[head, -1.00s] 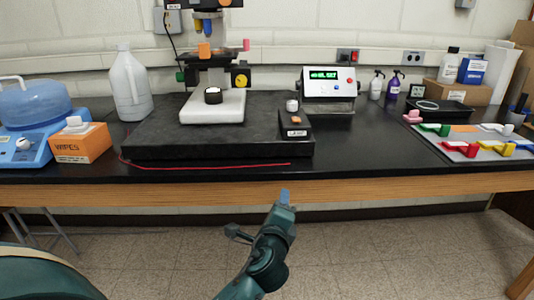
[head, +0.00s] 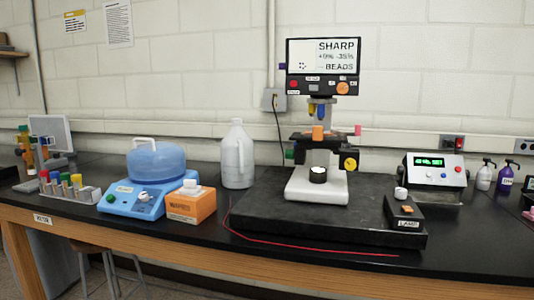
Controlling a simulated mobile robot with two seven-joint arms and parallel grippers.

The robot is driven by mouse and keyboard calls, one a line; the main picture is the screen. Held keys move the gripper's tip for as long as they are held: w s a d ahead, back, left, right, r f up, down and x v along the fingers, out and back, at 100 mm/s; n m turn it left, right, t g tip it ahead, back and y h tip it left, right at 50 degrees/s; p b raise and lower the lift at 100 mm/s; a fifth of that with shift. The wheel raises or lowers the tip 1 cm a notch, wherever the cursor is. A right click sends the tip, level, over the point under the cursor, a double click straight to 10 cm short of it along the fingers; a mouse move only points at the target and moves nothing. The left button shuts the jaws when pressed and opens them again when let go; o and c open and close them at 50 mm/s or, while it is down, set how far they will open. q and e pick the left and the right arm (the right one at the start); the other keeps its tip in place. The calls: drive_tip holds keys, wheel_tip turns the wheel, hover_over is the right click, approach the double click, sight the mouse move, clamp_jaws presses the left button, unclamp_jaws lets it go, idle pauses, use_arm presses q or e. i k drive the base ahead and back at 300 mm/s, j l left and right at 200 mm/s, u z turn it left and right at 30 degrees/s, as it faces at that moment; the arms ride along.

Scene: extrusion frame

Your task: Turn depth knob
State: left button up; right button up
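A microscope (head: 330,188) with a white base stands on a black slab, right of the middle in the head view. A large yellow knob (head: 350,164) is on its right side and a green knob (head: 289,154) on its left. An orange knob (head: 343,88) is on the panel under its screen (head: 322,58). The screen reads "SHARP", a line of percentages and "BEADS". The knob labels are too small to read, so I cannot tell which is the depth knob. Neither gripper is in view.
The black slab (head: 270,215) has a red cord (head: 300,245) along its front. A lamp control box (head: 405,212) and a green-display unit (head: 436,172) are at right. A white jug (head: 237,155), orange wipes box (head: 191,203) and blue centrifuge (head: 150,180) are at left.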

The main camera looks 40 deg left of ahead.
sight(289, 155)
drive_tip(key=j+u, duration=0.15)
drive_tip(key=j, duration=0.55)
drive_tip(key=i+j+u, duration=0.15)
drive_tip(key=j, duration=0.5)
drive_tip(key=j+u, duration=0.15)
drive_tip(key=j, duration=0.55)
drive_tip(key=k+l+u, duration=0.15)
drive_tip(key=l, duration=0.25)
drive_tip(key=k+l+u, duration=0.2)
drive_tip(key=l, duration=0.25)
drive_tip(key=l+u, duration=0.15)
drive_tip(key=l, duration=0.25)
